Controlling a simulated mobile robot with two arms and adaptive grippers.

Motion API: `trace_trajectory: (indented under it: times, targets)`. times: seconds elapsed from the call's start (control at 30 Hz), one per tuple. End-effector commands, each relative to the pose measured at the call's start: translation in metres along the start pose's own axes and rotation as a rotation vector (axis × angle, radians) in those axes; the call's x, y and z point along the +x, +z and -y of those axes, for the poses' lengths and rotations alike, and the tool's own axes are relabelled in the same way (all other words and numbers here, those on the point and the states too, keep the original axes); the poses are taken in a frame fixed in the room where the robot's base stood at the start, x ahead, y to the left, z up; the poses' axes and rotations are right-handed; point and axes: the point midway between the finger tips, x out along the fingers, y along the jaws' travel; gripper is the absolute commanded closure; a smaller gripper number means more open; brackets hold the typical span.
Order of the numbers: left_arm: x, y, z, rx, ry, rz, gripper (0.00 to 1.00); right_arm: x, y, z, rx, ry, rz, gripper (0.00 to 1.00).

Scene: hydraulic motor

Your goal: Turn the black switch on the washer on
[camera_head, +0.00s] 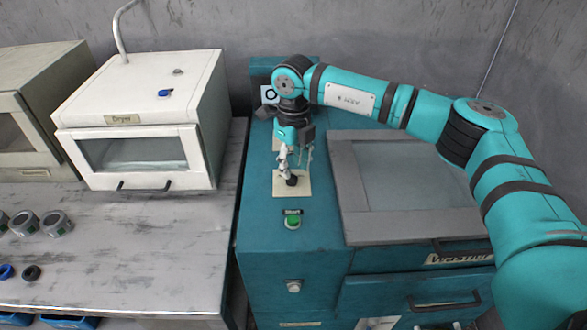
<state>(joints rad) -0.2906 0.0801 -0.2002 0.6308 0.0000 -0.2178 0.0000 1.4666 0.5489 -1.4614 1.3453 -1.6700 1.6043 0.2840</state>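The black switch (292,181) is a small dark knob on a pale plate (290,191) on top of the teal washer (262,225). My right gripper (288,172) points down from above, its fingertips right at the switch. The fingers partly cover the knob and the plate. The view is too small to tell whether they touch the knob or are closed on it. My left gripper is not in view.
A green start button (293,223) sits in front of the switch. The washer's grey-framed lid (405,185) is to the right. A white dryer (150,105) stands on the grey table (140,250) at left, with several metal parts (55,224).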

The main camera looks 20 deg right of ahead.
Motion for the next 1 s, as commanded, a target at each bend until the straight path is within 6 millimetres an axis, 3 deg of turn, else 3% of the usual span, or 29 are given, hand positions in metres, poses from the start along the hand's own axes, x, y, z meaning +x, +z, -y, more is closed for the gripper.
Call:
trace_trajectory:
  times: [0.2, 0.57, 0.83, 1.0]
  targets:
    - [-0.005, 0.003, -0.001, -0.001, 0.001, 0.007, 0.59, 0.024, 0.0, 0.0, 0.0, 0.001, -0.001, 0.64]
    - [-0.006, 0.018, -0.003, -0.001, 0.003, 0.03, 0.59, 0.03, 0.0, 0.0, 0.0, 0.0, 0.001, 0.64]
    - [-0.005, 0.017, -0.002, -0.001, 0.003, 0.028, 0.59, 0.029, 0.0, 0.0, 0.0, 0.0, 0.0, 1.0]
    - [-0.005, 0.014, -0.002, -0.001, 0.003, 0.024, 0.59, 0.029, 0.0, 0.0, 0.0, 0.0, 0.0, 1.0]
